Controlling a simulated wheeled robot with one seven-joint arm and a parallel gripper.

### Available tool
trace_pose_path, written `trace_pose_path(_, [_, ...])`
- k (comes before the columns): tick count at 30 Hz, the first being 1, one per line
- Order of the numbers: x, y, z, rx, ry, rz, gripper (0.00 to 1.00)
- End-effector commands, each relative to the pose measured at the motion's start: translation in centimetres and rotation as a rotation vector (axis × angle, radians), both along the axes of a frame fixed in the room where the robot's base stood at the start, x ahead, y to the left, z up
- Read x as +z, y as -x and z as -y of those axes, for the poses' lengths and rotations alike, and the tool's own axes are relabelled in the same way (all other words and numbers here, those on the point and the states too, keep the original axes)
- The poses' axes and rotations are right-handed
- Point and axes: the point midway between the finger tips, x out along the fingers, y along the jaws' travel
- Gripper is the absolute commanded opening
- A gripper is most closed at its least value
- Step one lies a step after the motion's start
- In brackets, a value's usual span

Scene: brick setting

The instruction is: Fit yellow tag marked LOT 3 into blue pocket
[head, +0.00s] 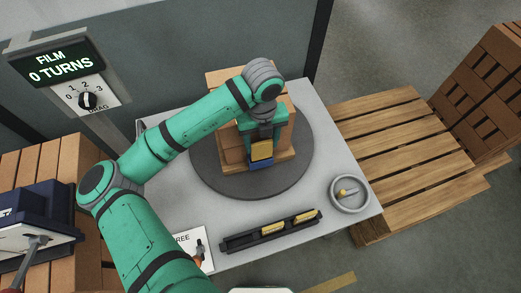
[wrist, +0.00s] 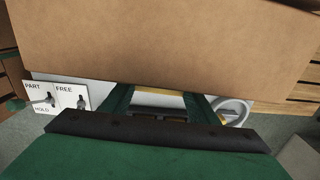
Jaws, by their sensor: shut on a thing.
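My gripper (head: 262,133) is shut on a yellow tag (head: 262,150) at the front of the small carton load on the turntable. The blue pocket (head: 261,166) shows directly below the tag, on the load's near side. The tag's lower edge meets or overlaps the pocket's top in the head view; I cannot tell whether it is inside. No lettering on the tag is readable. In the wrist view my gripper's green fingers (wrist: 158,96) reach below a large brown carton face (wrist: 160,45), with a yellow strip between them. The pocket cannot be made out there.
A dark rack (head: 240,243) with yellow tags lies at the table's (head: 336,222) front. PART and FREE lever plates (wrist: 55,97) are at the front left. A FILM display (head: 52,65) stands at left.

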Motion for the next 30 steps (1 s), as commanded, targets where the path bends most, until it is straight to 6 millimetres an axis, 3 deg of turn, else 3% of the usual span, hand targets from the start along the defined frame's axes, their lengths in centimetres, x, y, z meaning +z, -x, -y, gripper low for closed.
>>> trace_pose_path(7, [-2.1, 0.0, -0.2, 0.006, 0.002, -0.003, 0.32])
trace_pose_path(14, [-5.2, 0.1, -0.2, 0.004, -0.001, -0.005, 0.09])
trace_pose_path(22, [-5.7, 0.2, 0.0, 0.000, 0.000, -0.007, 0.09])
trace_pose_path(23, [-5.7, 0.2, 0.0, 0.000, 0.000, -0.007, 0.59])
trace_pose_path(24, [-5.7, 0.2, 0.0, 0.000, 0.000, -0.007, 0.68])
trace_pose_path(25, [-5.7, 0.2, 0.0, 0.000, 0.000, -0.007, 0.73])
trace_pose_path(30, [-5.6, 0.1, 0.0, 0.000, 0.000, -0.003, 0.73])
